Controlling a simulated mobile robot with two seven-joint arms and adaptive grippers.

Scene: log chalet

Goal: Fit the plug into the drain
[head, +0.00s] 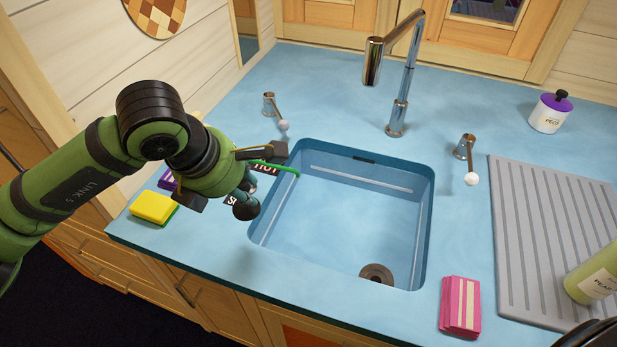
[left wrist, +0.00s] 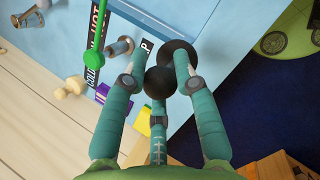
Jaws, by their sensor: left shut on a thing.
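My left gripper (head: 248,190) is at the left rim of the sink, above the counter. It is shut on the plug (head: 245,209), a dark round piece that hangs below the fingers. In the left wrist view the plug shows as a black ball (left wrist: 160,82) between the fingers with a dark disc (left wrist: 180,57) behind it. The drain (head: 376,274) is a brownish metal ring in the floor of the blue sink (head: 432,215), near its front edge. It is clear and apart from the plug. My right gripper does not show.
A tall chrome faucet (head: 403,95) stands behind the sink, with chrome handles left (head: 270,104) and right (head: 464,147). A green rod (head: 277,167) crosses the sink's left rim. A yellow sponge (head: 152,207), pink packet (head: 460,306), grey drainboard (head: 520,230) and bottle (head: 597,276) surround it.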

